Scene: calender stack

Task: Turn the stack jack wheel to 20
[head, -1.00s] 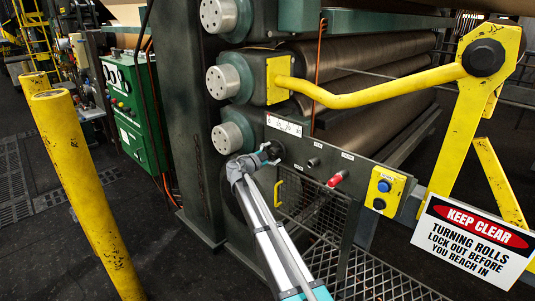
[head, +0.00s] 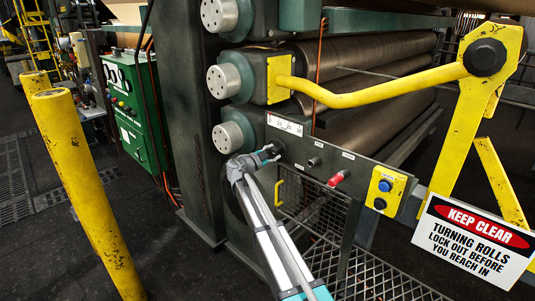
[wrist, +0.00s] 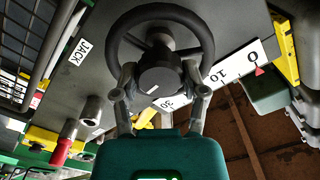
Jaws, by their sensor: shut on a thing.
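The jack wheel (wrist: 160,35) is a dark round handwheel with spokes and a thick hub, beside a label reading JACK (wrist: 80,51). In the wrist view my gripper (wrist: 158,76) has one finger on each side of the hub and is shut on the wheel there. In the head view my gripper (head: 266,154) reaches the wheel at the left end of the grey panel and hides much of it. A red pointer (wrist: 259,71) is near 0.
A red-handled knob (head: 336,179) and a yellow button box (head: 384,190) are to the right on the panel. A yellow bar (head: 380,97) crosses above, before the rolls (head: 365,60). A mesh guard (head: 300,200) is below. Yellow posts (head: 85,190) stand left.

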